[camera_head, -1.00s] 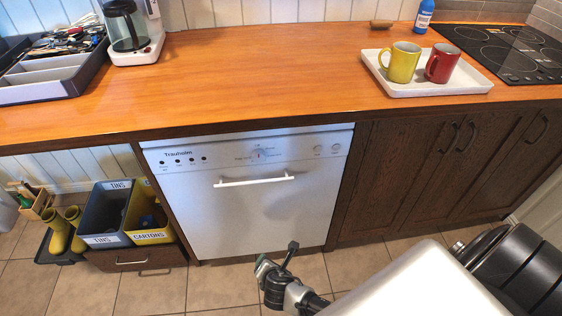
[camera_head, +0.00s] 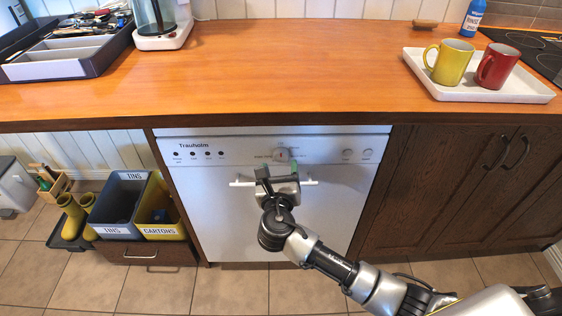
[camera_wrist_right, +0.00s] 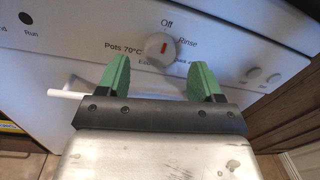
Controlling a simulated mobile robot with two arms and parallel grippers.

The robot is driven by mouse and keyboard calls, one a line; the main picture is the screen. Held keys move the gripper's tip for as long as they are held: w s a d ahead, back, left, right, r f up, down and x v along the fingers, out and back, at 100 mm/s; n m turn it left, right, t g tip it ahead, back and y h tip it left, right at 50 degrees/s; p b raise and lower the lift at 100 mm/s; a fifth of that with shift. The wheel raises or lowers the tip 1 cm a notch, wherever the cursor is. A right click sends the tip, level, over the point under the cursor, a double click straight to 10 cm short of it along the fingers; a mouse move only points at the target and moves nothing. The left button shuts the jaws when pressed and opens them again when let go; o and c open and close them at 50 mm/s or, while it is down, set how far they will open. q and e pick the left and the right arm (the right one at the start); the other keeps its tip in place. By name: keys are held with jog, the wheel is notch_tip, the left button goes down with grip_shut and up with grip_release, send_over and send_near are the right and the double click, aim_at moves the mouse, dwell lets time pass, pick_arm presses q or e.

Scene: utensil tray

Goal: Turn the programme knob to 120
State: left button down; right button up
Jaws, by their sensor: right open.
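The programme knob (camera_head: 282,155) is a small round white dial on the upper panel of the white dishwasher (camera_head: 215,205). In the right wrist view the knob (camera_wrist_right: 163,52) has a red mark that stands roughly upright, towards "Off". "Rinse" and "Pots 70°C" are legible around it; lower labels are partly hidden, and I cannot read a 120. My right gripper (camera_head: 279,171) is in front of the panel, just below the knob. In the wrist view its green fingers (camera_wrist_right: 163,72) are open, one to each side of the knob and apart from it. My left gripper is not in view.
The door's white bar handle (camera_head: 243,183) runs behind my right gripper. The wooden worktop (camera_head: 290,75) overhangs the panel. Two small buttons (camera_head: 357,154) sit right of the knob, and indicator dots (camera_head: 192,154) sit left. A tray with mugs (camera_head: 490,95) stands above right.

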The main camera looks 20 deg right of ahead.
aim_at(280, 158)
jog(key=shift+x, duration=1.8)
jog(key=c, duration=0.9)
